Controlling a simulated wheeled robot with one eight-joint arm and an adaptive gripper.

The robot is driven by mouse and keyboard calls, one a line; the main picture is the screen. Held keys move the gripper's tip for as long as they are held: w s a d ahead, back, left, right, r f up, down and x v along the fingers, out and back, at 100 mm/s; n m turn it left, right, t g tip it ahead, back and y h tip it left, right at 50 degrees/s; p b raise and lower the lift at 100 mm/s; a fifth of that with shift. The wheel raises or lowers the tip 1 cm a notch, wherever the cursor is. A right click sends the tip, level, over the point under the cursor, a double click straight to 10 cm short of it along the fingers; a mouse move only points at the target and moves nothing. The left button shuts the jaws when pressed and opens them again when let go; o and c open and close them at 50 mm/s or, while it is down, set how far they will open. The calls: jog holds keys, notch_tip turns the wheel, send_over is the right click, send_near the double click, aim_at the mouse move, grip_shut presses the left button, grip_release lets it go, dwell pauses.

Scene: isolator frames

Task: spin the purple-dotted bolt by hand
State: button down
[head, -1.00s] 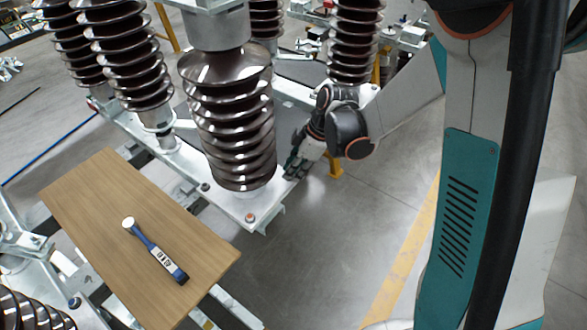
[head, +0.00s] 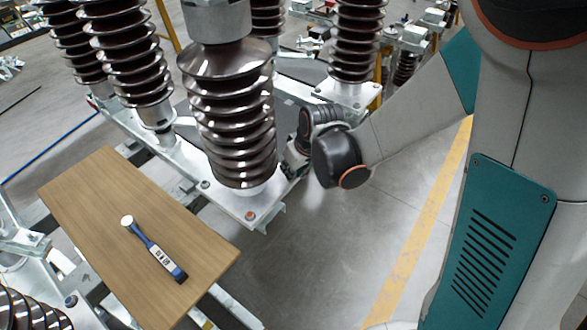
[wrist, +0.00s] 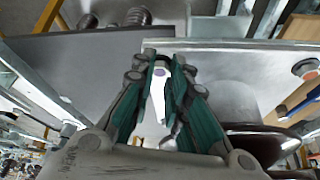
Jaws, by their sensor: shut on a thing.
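My gripper (head: 292,168) is at the right edge of the metal base plate, just beside the large brown ribbed insulator. In the wrist view, its teal-sided fingers (wrist: 161,66) are closed together at the tips on a small bolt head (wrist: 160,60) at the plate's edge. In the head view the gripped bolt is hidden behind the fingers and the insulator. Another bolt (head: 250,215) with a reddish top sits at the plate's front corner, apart from my gripper.
The brown ribbed insulator (head: 230,120) stands close left of my gripper. A wooden board (head: 95,200) at the left carries a blue-handled hammer (head: 155,250). More ribbed insulators (head: 355,40) stand behind. The grey floor (head: 330,240) right of the frame is clear.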

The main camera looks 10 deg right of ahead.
jog(key=shift+a+m+h, duration=0.1)
jog(key=shift+m+h, duration=0.2)
jog(key=shift+m, duration=0.5)
jog(key=c, duration=1.5)
grip_release()
